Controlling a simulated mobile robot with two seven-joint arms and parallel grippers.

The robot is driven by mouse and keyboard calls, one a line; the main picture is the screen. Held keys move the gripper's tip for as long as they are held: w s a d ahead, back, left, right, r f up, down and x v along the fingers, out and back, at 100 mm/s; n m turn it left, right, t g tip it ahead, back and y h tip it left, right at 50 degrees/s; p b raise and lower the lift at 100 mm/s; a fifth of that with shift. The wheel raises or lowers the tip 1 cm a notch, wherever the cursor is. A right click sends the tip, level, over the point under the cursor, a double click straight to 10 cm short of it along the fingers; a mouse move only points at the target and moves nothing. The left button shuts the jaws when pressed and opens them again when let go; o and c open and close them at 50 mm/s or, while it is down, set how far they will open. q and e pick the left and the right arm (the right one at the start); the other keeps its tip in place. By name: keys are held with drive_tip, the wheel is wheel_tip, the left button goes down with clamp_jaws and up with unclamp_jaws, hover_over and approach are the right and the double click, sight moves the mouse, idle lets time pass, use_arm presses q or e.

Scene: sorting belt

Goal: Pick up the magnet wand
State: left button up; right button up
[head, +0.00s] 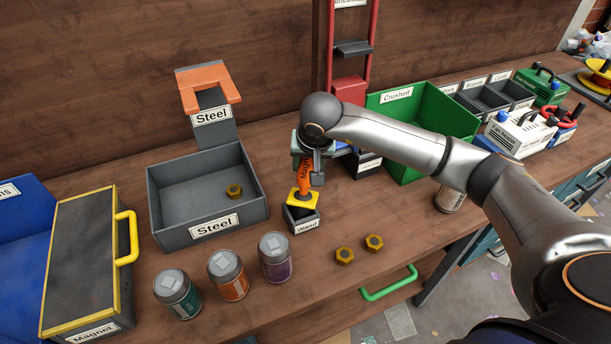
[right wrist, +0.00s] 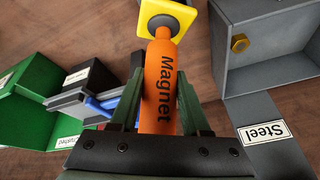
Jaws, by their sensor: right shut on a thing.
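The magnet wand (head: 305,186) has an orange handle marked "Magnet" and a yellow square head. My right gripper (head: 309,165) is shut on its handle. In the right wrist view the wand (right wrist: 162,85) stands between the two fingers of the right gripper (right wrist: 160,105), its yellow head pointing away. In the head view the yellow head is at the top of a small dark holder labelled "Wand" (head: 303,220); I cannot tell whether it touches the holder. My left gripper is not in view.
A grey Steel bin (head: 165,205) holding one brass nut stands to the left. Three lidded jars (head: 226,272) and two loose nuts (head: 345,256) are in front. A green Crushed bin (head: 440,115) stands behind right. A yellow-edged magnet box (head: 85,255) is far left.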

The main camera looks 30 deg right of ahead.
clamp_jaws()
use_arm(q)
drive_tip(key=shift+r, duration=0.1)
use_arm(e)
drive_tip(key=shift+r, duration=0.15)
